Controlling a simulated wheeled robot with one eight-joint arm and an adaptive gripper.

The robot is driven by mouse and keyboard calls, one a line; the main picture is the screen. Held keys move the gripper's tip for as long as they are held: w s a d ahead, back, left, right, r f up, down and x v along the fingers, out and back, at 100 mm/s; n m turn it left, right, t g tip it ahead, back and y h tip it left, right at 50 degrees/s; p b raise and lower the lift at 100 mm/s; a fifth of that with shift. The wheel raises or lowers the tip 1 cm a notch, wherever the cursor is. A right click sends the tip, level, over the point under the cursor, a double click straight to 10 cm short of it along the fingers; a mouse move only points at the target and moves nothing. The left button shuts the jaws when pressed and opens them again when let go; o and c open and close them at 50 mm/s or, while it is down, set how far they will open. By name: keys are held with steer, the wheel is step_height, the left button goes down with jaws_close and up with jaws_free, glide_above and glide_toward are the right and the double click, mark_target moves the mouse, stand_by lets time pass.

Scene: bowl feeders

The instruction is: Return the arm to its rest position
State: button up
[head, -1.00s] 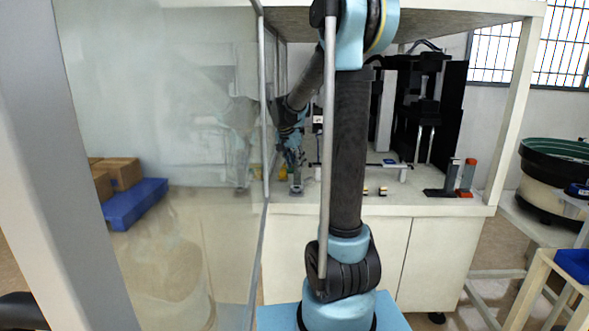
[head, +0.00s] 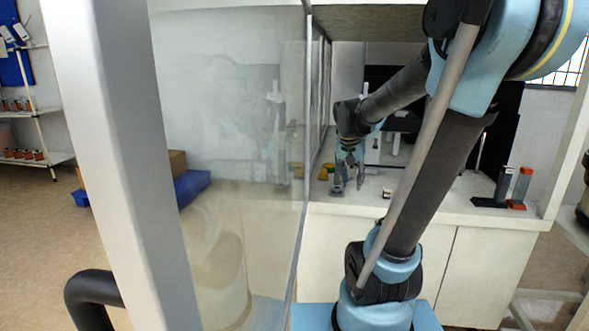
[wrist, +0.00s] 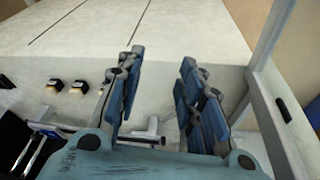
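My gripper (head: 348,184) hangs from my bent arm in the head view, low over the white workbench (head: 470,213) and just right of the clear panel. In the wrist view my gripper (wrist: 160,75) has its two blue-and-grey fingers spread apart, with nothing between them. The arm's lower link leans to the right in the head view, and its forearm reaches back down to the left.
A clear panel (head: 240,120) with a pale post (head: 125,150) stands at left. Small black-and-tan parts (wrist: 79,87) lie on the bench. A grey and an orange post (head: 522,184) stand at its right. Open floor (head: 35,230) lies far left.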

steer(key=s+f+n, duration=0.1)
steer(key=s+f, duration=0.2)
steer(key=s, duration=0.4)
steer(key=s+f+n+y, duration=0.1)
steer(key=s+f+n, duration=0.1)
steer(key=s+f, duration=0.2)
steer(key=s+f+n, duration=0.2)
steer(key=s+f, duration=0.1)
steer(key=s, duration=0.6)
steer(key=shift+s+a+f+y, duration=0.25)
steer(key=shift+s+a+y, duration=0.15)
